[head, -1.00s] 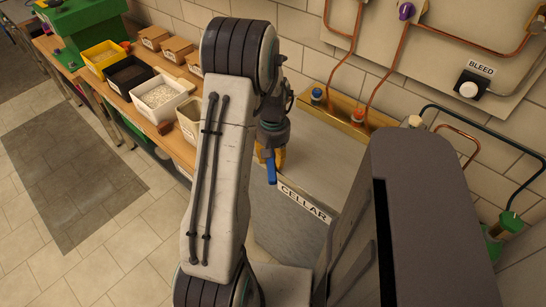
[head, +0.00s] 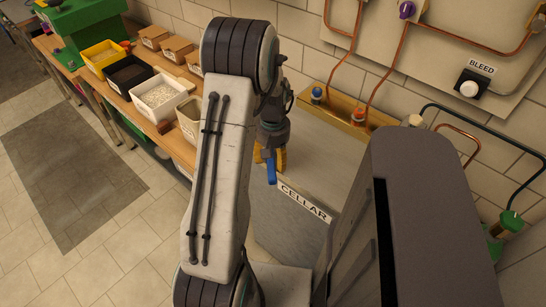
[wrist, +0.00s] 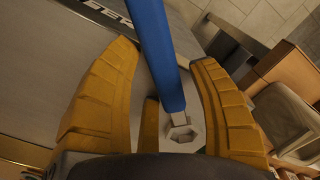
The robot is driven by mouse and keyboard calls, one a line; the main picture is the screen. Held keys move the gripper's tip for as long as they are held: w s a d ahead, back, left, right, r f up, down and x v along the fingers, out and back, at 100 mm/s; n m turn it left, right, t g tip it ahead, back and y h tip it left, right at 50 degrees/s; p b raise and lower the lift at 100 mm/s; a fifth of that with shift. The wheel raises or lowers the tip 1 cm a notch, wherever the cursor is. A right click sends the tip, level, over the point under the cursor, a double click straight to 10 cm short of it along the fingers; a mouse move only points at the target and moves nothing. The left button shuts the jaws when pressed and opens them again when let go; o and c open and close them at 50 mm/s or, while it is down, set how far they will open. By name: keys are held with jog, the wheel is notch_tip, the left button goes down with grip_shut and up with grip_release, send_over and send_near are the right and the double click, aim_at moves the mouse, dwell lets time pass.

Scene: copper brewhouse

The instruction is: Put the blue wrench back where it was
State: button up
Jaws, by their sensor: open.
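The blue wrench (head: 271,170) shows at the front left edge of the grey cabinet top marked CELLAR (head: 325,160). In the wrist view the blue wrench (wrist: 160,50) runs from the top edge down between my fingers, and its grey ring end lies near the palm. My gripper (wrist: 166,58) is open around the wrench, with a gap on each side of the handle. In the head view my gripper (head: 270,158) is partly hidden by my arm. I cannot tell exactly what the wrench rests on.
A wooden bench (head: 118,96) with several bins stands at the left. Copper pipes (head: 345,62) and a BLEED button (head: 468,88) are on the wall behind. A brass trough (head: 345,112) lies along the cabinet's back. The tiled floor (head: 110,245) at left is clear.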

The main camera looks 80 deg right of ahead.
jog(key=shift+o, duration=1.1)
jog(key=shift+r+p, duration=2.55)
jog(key=shift+r, duration=0.95)
